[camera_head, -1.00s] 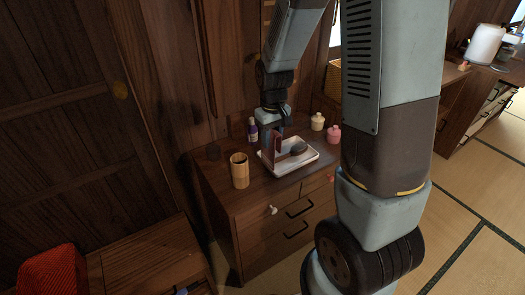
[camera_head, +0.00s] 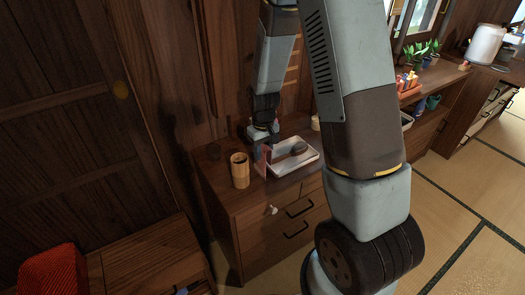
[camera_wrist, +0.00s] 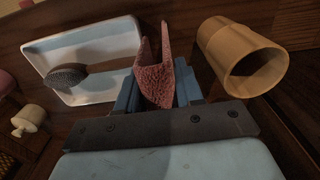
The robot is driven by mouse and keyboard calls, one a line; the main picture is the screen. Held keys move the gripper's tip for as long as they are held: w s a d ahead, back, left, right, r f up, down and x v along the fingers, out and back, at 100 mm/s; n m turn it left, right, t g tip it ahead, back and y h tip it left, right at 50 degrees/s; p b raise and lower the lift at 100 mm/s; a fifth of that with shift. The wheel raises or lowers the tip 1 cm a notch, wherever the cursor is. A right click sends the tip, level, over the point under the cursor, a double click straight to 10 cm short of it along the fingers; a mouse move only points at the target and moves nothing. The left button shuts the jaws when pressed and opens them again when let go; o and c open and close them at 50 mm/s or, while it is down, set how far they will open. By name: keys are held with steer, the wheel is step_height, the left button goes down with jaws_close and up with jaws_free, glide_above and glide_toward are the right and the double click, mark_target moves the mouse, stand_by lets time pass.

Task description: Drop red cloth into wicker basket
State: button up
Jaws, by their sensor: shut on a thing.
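The red cloth (camera_wrist: 155,75) is pinched between the two blue fingers of my gripper (camera_wrist: 157,92), folded and sticking out beyond the fingertips in the wrist view. In the head view my gripper (camera_head: 262,145) is over the top of the wooden drawer chest, at the left edge of the white tray. The cloth (camera_head: 261,156) is small and dim there, beside the tray; I cannot tell if it touches the chest top.
On the chest (camera_head: 228,195), a bamboo cup (camera_head: 239,172) stands close left of my gripper. The white tray (camera_head: 309,162) holds a dark oval brush (camera_head: 299,148). A cream jar (camera_wrist: 30,118) stands beyond the tray.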

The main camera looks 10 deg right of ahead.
steer(key=o, duration=1)
